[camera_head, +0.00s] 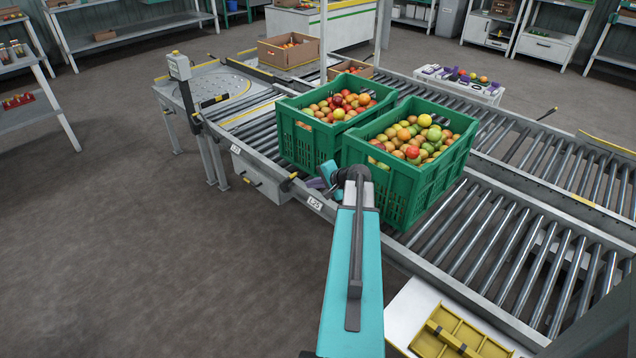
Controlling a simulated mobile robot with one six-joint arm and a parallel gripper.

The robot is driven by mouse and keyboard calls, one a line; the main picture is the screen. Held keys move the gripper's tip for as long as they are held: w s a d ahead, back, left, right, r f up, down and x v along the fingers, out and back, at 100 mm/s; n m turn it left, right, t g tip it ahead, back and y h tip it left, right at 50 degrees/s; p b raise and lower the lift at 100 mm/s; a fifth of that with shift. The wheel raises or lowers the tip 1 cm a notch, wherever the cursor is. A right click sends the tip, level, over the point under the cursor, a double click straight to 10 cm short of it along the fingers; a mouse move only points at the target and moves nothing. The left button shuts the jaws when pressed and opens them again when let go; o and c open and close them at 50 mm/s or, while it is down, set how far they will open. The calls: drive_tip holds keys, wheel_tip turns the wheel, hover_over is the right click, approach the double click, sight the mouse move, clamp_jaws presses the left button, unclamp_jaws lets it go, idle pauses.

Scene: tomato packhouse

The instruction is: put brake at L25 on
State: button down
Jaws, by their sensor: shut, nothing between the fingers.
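The white L25 label (315,203) is on the side rail of the roller conveyor (420,262), at its left edge. A dark lever with a yellow band (289,182) sticks out from the rail just left of the label; I cannot tell whether it is the L25 brake, or how it is set. My gripper (317,184) is small in view, at the rail just above the label and right of that lever. It is shut and empty. My teal arm comes up from the bottom and hides part of the rail right of the label.
Two green crates of tomatoes (299,150) (404,193) stand on the rollers close beyond my gripper. Another label (236,150) and a lever (251,181) are farther left. A white table with a yellow tray (428,341) is at lower right. The left floor is clear.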

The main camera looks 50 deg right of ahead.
drive_tip(key=w+f+p, duration=0.1)
drive_tip(key=w, duration=0.6)
drive_tip(key=shift+d+f, duration=0.25)
drive_tip(key=shift+f, duration=0.05)
drive_tip(key=shift+w, duration=0.15)
